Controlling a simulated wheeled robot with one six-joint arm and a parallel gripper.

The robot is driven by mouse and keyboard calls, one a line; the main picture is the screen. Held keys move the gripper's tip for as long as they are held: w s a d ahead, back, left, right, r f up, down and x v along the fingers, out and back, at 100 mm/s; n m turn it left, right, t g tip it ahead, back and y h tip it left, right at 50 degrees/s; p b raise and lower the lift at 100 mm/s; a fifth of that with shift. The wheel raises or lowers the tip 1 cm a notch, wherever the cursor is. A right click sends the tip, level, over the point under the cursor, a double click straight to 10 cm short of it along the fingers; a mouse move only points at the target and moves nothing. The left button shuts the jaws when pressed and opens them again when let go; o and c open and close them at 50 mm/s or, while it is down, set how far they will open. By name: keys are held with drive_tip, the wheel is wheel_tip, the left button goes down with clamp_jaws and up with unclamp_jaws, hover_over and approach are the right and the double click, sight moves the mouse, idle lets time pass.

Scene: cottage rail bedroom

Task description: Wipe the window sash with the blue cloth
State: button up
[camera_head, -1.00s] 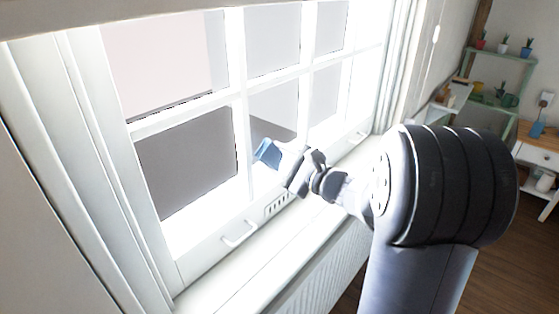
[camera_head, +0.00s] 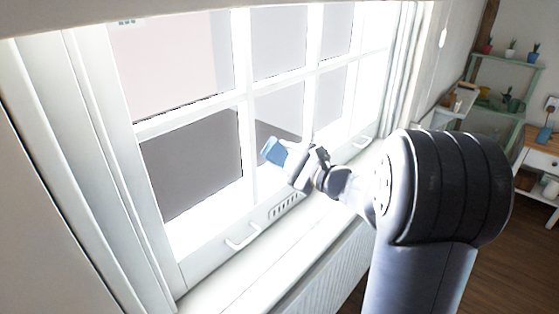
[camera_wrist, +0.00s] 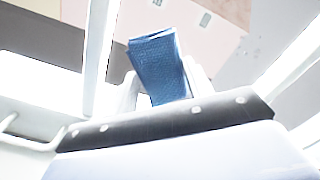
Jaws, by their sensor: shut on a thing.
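The window sash (camera_head: 247,150) is a white frame with several panes, filling the left and middle of the head view. The blue cloth (camera_head: 274,151) is a small folded piece at the tip of my gripper (camera_head: 285,160), in front of the lower panes near a glazing bar. In the wrist view the cloth (camera_wrist: 160,68) stands up between the pale fingers of my gripper (camera_wrist: 165,95), which is shut on it. White bars of the sash show behind it (camera_wrist: 100,45). I cannot tell whether the cloth touches the sash.
A white handle (camera_head: 243,238) and a slotted vent (camera_head: 286,206) are on the lower rail. The sill (camera_head: 235,285) below is clear, with a radiator (camera_head: 325,268) under it. A green shelf (camera_head: 500,62) with potted plants and a white-and-wood table (camera_head: 540,150) stand at the right.

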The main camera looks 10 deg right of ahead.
sight(277, 151)
drive_tip(key=shift+w+d+r, duration=0.1)
drive_tip(key=shift+w+d, duration=0.95)
drive_tip(key=shift+d, duration=0.35)
drive_tip(key=shift+w+d+f, duration=0.1)
drive_tip(key=shift+w+d, duration=0.9)
drive_tip(key=shift+d, duration=0.4)
drive_tip(key=shift+w+d+r, duration=0.1)
drive_tip(key=shift+w+d, duration=0.95)
drive_tip(key=shift+d, duration=0.35)
